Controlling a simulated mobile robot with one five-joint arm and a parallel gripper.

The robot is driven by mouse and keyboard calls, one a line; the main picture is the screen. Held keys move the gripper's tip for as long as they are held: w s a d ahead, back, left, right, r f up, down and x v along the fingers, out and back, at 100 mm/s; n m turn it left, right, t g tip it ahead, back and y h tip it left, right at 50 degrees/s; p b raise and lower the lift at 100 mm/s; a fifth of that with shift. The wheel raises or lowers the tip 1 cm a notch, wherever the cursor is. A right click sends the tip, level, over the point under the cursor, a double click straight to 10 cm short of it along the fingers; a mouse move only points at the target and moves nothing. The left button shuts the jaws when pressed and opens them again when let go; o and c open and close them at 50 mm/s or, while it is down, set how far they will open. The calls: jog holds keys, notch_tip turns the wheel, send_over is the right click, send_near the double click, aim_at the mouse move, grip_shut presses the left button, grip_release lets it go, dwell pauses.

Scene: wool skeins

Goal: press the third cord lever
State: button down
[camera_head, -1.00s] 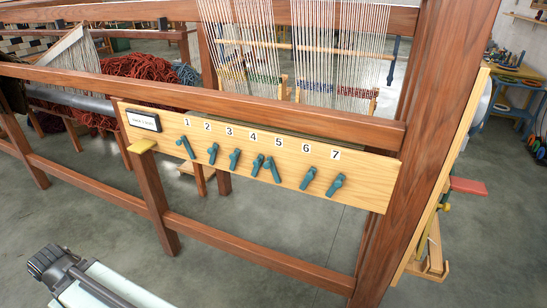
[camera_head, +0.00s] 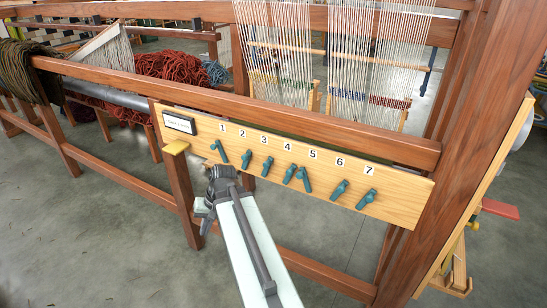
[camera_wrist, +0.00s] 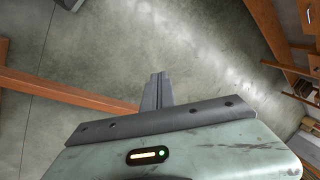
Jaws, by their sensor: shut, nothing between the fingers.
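The third cord lever (camera_head: 267,166) is a teal lever under the label 3 on a pale wooden board. It leans with its upper end to the right. Lever 2 (camera_head: 246,159) is to its left and lever 4 (camera_head: 289,173) to its right. My gripper (camera_wrist: 158,77) is shut and empty in the wrist view, with bare floor and a brown beam behind it. In the head view my dark wrist appears below lever 1 (camera_head: 217,150), left of the third lever. The fingertips are not clear there. The wrist view shows no lever.
Levers 5 (camera_head: 304,178), 6 (camera_head: 339,190) and 7 (camera_head: 366,199) continue to the right. A brown loom beam (camera_head: 300,115) runs above the board. Grey floor lies in front.

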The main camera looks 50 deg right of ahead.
jog(key=s+d+r+m+t+p, duration=0.2)
jog(key=d+r, duration=0.4)
jog(key=d, duration=0.4)
jog(key=s+d+r+m+t+h+p, duration=0.1)
jog(key=s+d+r+m+t+p, duration=0.2)
jog(key=d, duration=0.8)
jog(key=s+d+r+m+t+h+p, duration=0.1)
jog(key=s+d+r+m, duration=0.4)
jog(key=d, duration=0.5)
jog(key=shift+s+d+r+m+t+p, duration=0.15)
jog(key=shift+s+r+t+p, duration=0.3)
jog(key=shift+s+r, duration=0.35)
jog(key=shift+s+r+m+t+p, duration=0.15)
jog(key=shift+s+r+t+p, duration=0.35)
jog(key=shift+r, duration=0.5)
jog(key=shift+f, duration=0.1)
jog(key=b+x, duration=0.6)
jog(key=x, duration=0.3)
jog(key=shift+w+f, duration=0.25)
jog(key=shift+w, duration=0.1)
